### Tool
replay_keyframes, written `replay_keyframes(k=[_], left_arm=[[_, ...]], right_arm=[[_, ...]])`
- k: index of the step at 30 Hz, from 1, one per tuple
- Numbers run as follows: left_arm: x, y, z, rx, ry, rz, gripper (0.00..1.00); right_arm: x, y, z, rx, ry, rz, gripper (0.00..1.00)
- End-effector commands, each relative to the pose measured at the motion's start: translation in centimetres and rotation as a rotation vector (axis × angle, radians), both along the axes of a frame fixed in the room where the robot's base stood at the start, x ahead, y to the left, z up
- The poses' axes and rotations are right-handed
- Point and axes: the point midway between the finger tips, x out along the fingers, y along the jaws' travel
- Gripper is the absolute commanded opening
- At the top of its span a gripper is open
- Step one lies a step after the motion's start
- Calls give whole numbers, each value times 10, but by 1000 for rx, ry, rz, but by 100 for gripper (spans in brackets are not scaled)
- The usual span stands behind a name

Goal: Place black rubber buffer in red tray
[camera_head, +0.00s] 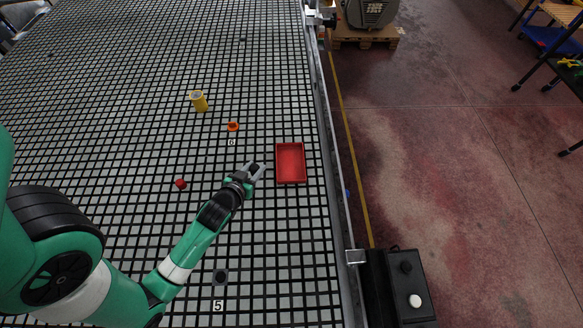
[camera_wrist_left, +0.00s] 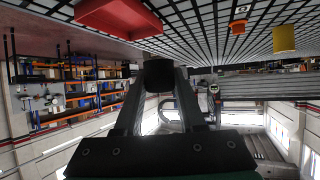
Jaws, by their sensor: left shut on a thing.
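My left gripper (camera_head: 257,171) is just left of the red tray (camera_head: 291,163), above the grid table. It is shut on a small black piece, the black rubber buffer (camera_head: 253,168), mostly hidden between the fingers. In the left wrist view the buffer (camera_wrist_left: 159,75) shows as a dark block at the fingertips (camera_wrist_left: 160,85). The red tray (camera_wrist_left: 120,15) also shows at the top of that view, apart from the buffer. The tray looks empty, with low walls. My right gripper is not in view.
A yellow cylinder (camera_head: 199,102), an orange piece (camera_head: 233,127) and a red ball (camera_head: 181,183) stand on the grid table (camera_head: 110,110). A dark round thing (camera_head: 220,277) lies near the label 5. The table's right edge rail (camera_head: 329,150) runs close to the tray.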

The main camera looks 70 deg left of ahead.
Motion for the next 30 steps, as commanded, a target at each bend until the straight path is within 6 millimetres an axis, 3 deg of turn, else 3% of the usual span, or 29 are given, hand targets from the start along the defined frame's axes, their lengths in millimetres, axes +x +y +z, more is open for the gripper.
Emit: replay_keyframes(k=[9,13,22,30], left_arm=[[88,0,-46,3,0,-5,0],[109,1,-76,0,0,-4,0],[125,2,-90,0,-3,-1,0],[129,2,-126,1,0,-3,0]], right_arm=[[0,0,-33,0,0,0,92],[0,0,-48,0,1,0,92],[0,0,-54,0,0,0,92],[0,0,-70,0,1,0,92]])
